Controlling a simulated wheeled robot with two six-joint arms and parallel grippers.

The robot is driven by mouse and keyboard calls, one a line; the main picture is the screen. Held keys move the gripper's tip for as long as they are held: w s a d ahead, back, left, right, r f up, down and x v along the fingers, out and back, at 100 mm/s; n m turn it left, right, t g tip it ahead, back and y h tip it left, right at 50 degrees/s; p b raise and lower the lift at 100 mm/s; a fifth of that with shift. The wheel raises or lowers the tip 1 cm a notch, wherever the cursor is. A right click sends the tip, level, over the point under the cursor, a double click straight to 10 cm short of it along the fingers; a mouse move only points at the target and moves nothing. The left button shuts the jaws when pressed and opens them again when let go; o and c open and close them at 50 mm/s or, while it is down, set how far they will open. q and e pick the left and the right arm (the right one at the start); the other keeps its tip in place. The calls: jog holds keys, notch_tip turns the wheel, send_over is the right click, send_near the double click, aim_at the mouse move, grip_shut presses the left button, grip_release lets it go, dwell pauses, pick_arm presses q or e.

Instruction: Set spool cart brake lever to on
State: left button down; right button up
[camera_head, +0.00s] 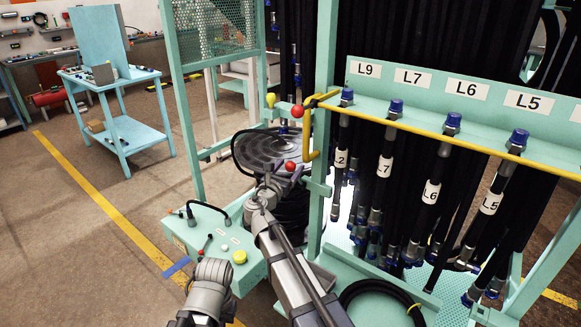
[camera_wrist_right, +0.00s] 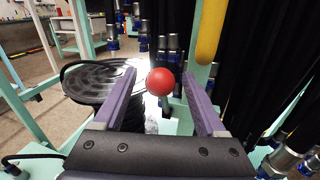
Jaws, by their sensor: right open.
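A red ball knob (camera_head: 290,166) stands by the spool cart, beside the dark hose reel (camera_head: 262,149). The red knob also shows in the right wrist view (camera_wrist_right: 161,81), between the two purple fingers. I cannot make out its lever stem or the lever's setting. My right gripper (camera_head: 294,172) is open around the knob, with a gap on both sides; its fingers show clearly in the wrist view (camera_wrist_right: 159,90). A second red ball (camera_head: 297,111) and a yellow knob (camera_head: 271,100) sit higher behind. My left gripper is not visible.
A hose rack (camera_head: 461,103) with a yellow rail (camera_head: 440,136) and several hanging hoses stands close on the right. A green control box (camera_head: 213,240) sits at lower left. A teal bench (camera_head: 130,133) stands back left, with open floor before it.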

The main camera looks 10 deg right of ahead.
jog(key=shift+w+d, duration=0.35)
grip_shut()
dwell(0.5)
dwell(0.8)
